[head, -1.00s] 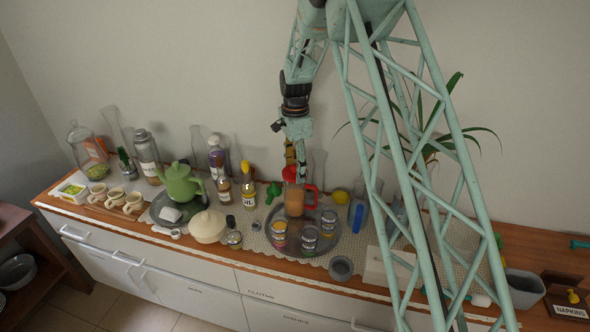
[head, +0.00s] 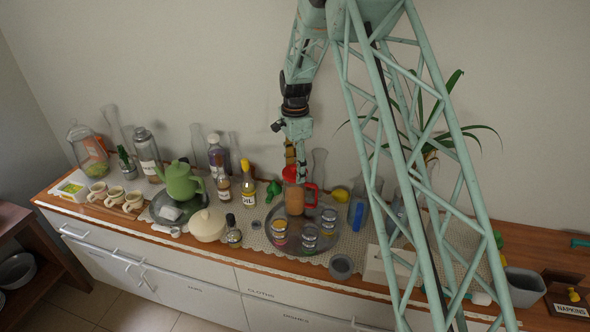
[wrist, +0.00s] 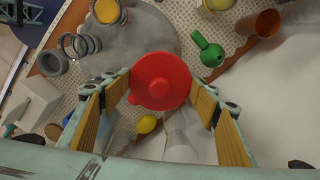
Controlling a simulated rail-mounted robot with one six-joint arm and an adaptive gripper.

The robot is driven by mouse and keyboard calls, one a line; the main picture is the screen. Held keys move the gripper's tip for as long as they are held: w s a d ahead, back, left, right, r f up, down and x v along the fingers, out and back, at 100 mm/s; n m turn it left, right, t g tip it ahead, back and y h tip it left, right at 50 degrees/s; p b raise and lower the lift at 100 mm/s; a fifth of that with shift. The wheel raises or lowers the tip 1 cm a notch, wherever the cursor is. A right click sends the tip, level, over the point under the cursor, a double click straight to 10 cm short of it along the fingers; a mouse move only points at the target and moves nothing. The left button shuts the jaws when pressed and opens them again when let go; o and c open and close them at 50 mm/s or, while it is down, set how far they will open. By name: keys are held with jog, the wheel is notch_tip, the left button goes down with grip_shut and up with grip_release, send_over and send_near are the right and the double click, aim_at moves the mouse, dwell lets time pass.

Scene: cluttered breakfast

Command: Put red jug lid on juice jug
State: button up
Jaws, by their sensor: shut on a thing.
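The juice jug (head: 295,200) is clear with orange juice inside and a red handle, and stands upright on the round grey tray. The red jug lid (wrist: 160,81) is a round disc with a raised knob, held between the fingers of my gripper (wrist: 161,85). In the head view my gripper (head: 294,168) points down directly over the jug. The red lid is at the jug's mouth there, partly behind the fingers; I cannot tell whether it is fully seated. The wrist view shows the lid from above, hiding most of the jug.
An oil bottle (head: 248,188) stands to the left, a glass with blue (head: 359,213) to the right.

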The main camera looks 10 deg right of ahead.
jog(key=shift+f+b, duration=0.35)
jog(key=shift+f, duration=0.35)
dwell(0.6)
jog(key=o, duration=0.9)
jog(key=shift+r, duration=0.1)
jog(key=shift+r+p, duration=1.05)
jog(key=shift+r, duration=1.85)
